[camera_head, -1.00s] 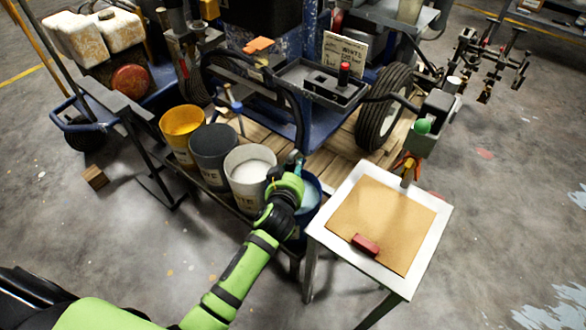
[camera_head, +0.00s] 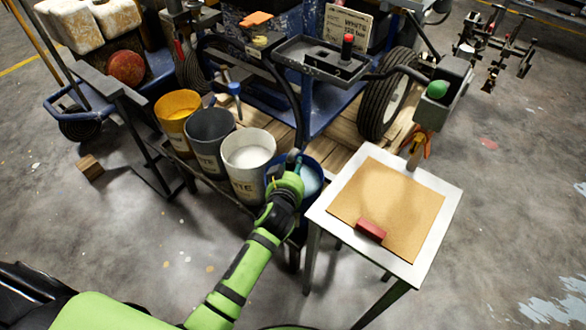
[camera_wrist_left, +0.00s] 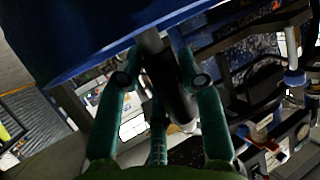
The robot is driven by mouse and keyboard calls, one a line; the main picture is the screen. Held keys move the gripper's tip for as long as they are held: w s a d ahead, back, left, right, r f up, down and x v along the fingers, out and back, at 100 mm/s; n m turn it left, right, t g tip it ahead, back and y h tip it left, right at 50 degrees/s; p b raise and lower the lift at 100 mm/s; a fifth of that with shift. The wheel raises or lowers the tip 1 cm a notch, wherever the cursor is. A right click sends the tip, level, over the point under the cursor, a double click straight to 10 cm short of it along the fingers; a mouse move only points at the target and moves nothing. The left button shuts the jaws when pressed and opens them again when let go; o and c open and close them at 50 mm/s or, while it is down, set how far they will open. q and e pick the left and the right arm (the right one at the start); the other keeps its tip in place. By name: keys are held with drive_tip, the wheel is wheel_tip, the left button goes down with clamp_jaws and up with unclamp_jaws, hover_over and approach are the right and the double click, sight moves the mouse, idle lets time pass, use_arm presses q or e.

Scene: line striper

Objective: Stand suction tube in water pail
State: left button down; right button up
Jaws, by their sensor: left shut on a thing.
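The blue water pail (camera_head: 318,164) stands at the right end of the row of pails, with pale liquid inside. My left gripper (camera_head: 293,172) is at its left rim, and my wrist hides part of the pail. In the left wrist view the green fingers (camera_wrist_left: 160,88) are closed around a dark grey tube (camera_wrist_left: 170,85), which I take as the suction tube. The blue pail wall (camera_wrist_left: 100,35) fills the top of that view. The tube's lower end is hidden in the head view, so I cannot tell whether it is inside the pail. My right gripper is out of view.
White (camera_head: 248,152), dark grey (camera_head: 209,138) and yellow (camera_head: 178,112) pails stand left of the blue one. A white table (camera_head: 440,215) with a brown board (camera_head: 390,205) and red block (camera_head: 370,229) stands close on the right. The striper frame (camera_head: 325,85) lies behind.

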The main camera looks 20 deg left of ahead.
use_arm(q)
drive_tip(key=c, duration=0.7)
unclamp_jaws()
drive_tip(key=shift+r, duration=0.15)
drive_tip(key=shift+f, duration=0.2)
drive_tip(key=v, duration=1.2)
drive_tip(key=shift+r, duration=0.15)
